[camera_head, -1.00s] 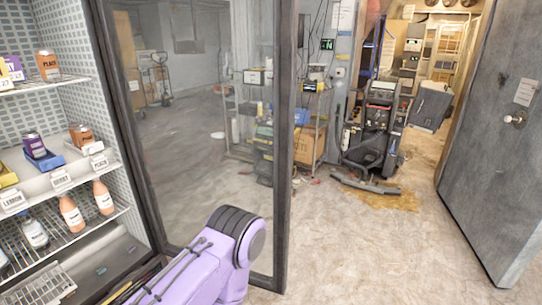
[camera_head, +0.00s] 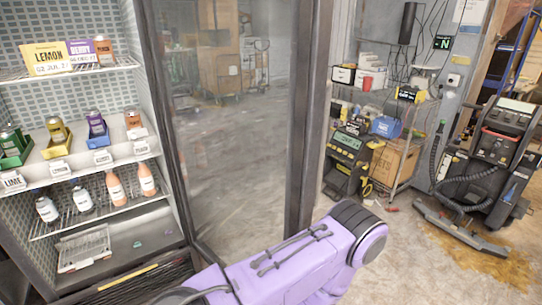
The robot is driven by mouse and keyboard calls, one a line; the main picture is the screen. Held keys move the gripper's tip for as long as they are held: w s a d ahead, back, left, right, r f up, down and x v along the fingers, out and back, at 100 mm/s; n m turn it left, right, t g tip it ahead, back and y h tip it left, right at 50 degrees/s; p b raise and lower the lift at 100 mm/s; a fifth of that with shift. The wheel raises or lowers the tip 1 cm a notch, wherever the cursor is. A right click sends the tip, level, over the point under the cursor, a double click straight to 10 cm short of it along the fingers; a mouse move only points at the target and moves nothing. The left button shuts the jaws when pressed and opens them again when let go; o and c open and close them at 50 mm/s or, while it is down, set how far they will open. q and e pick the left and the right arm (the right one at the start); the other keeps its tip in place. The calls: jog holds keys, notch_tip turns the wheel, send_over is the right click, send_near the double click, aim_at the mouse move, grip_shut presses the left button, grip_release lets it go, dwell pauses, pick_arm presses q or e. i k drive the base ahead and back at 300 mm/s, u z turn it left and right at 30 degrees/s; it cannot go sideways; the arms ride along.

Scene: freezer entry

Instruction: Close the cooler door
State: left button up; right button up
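The cooler (camera_head: 122,285) stands at the left with its lit shelves exposed. Its glass door (camera_head: 235,130) in a dark frame (camera_head: 308,100) stands open, swung out to the right of the shelves. My purple arm reaches in from the bottom, in front of the lower part of the door, with its dark-banded joint near the door frame's outer edge. I cannot tell whether the arm touches the door. Neither gripper shows in the view.
The shelves hold bottles (camera_head: 146,179), cans and label cards (camera_head: 48,58). Beyond the door are a wire rack (camera_head: 405,140), a yellow-and-black machine (camera_head: 347,160) and a floor-cleaning machine (camera_head: 490,160). Bare floor (camera_head: 390,260) lies to the right of my arm.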

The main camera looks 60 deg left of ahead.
aim_at(310, 93)
jog(key=i, duration=2.75)
jog(key=u, duration=4.1)
jog(key=i, duration=0.55)
jog(key=u, duration=0.05)
